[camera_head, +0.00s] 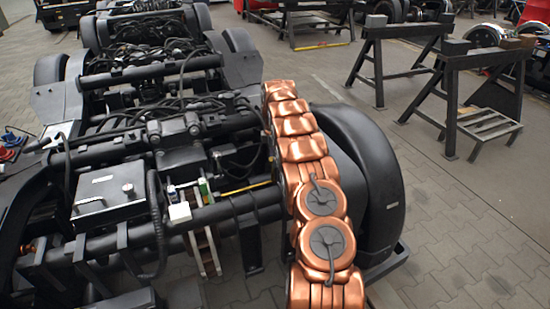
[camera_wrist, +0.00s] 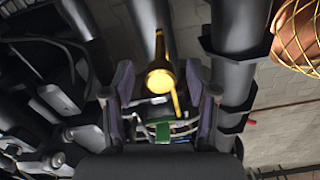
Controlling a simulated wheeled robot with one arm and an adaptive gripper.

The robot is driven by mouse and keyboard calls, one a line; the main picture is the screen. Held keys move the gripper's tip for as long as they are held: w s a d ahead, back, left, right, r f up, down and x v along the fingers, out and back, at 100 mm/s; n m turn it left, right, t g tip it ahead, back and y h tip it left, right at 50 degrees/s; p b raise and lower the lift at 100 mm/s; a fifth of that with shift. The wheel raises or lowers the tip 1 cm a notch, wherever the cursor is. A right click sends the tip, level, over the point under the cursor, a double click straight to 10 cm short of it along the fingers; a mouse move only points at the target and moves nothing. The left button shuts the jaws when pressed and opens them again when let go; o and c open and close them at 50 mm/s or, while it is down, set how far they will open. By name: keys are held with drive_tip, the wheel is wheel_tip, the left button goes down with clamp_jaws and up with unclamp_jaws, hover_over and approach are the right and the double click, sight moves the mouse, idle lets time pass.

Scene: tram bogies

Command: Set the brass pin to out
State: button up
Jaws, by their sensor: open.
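The brass pin (camera_wrist: 160,80) shows in the wrist view as a yellow round-ended knob with a thin stem reaching up the picture. My gripper (camera_wrist: 159,72) is open, with one finger on each side of the pin and a visible gap on both sides. I cannot tell how deep the pin sits between the fingers. In the camera_head view a thin yellow rod (camera_head: 246,188) lies on the bogie left of my copper arm; I cannot tell whether it is the pin. My gripper is hidden in that view.
Dark bogie tubes (camera_wrist: 236,60) run close to the right of my gripper, and a green part (camera_wrist: 177,130) with wires lies below the pin. A white box (camera_head: 180,212) sits on the bogie (camera_head: 105,160). Black trestles (camera_head: 400,50) stand on open paved floor at right.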

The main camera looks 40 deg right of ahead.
drive_tip(key=shift+r, duration=0.15)
wheel_tip(320, 180, up, 12)
idle(0.7)
idle(0.8)
